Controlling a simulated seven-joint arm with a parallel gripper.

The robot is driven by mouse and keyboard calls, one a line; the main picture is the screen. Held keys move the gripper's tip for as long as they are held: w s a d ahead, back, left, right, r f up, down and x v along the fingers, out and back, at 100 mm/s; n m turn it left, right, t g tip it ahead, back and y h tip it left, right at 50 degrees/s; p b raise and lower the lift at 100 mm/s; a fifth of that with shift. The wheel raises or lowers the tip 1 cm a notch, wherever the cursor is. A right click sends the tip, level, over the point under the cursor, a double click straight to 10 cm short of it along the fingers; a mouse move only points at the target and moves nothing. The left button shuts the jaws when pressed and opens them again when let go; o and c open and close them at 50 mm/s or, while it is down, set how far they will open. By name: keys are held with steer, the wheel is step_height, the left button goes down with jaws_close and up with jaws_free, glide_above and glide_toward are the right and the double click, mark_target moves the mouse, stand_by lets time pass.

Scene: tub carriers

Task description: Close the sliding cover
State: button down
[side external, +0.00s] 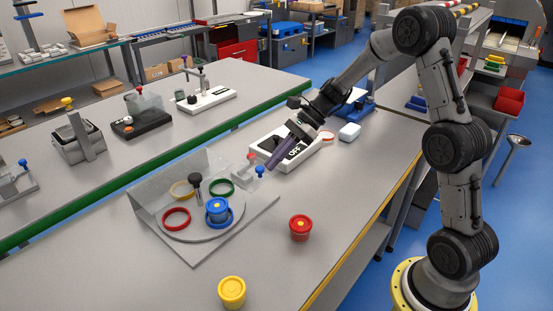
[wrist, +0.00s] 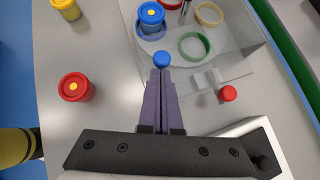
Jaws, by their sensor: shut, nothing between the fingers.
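My gripper (side external: 270,166) is shut and empty, its purple fingers together and pointing down toward the carrier. A small blue knob (side external: 260,171) is right at the fingertips; in the wrist view the blue knob (wrist: 161,59) lies just beyond them, and I cannot tell whether they touch. A red knob (side external: 251,157) stands near a small clear block; the red knob (wrist: 228,93) is right of the fingers in the wrist view. The grey carrier (side external: 200,249) has a round plate with coloured rings, and one ring holds a blue tub (side external: 217,209). I cannot make out the cover's outline clearly.
A red tub (side external: 300,228) and a yellow tub (side external: 231,291) stand on the table in front of the carrier. A white switch box (side external: 300,160) lies behind my gripper. A black-knobbed post (side external: 196,182) rises from the plate. The table's front right is clear.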

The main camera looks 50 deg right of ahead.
steer(key=a, duration=1.3)
steer(key=shift+a, duration=0.2)
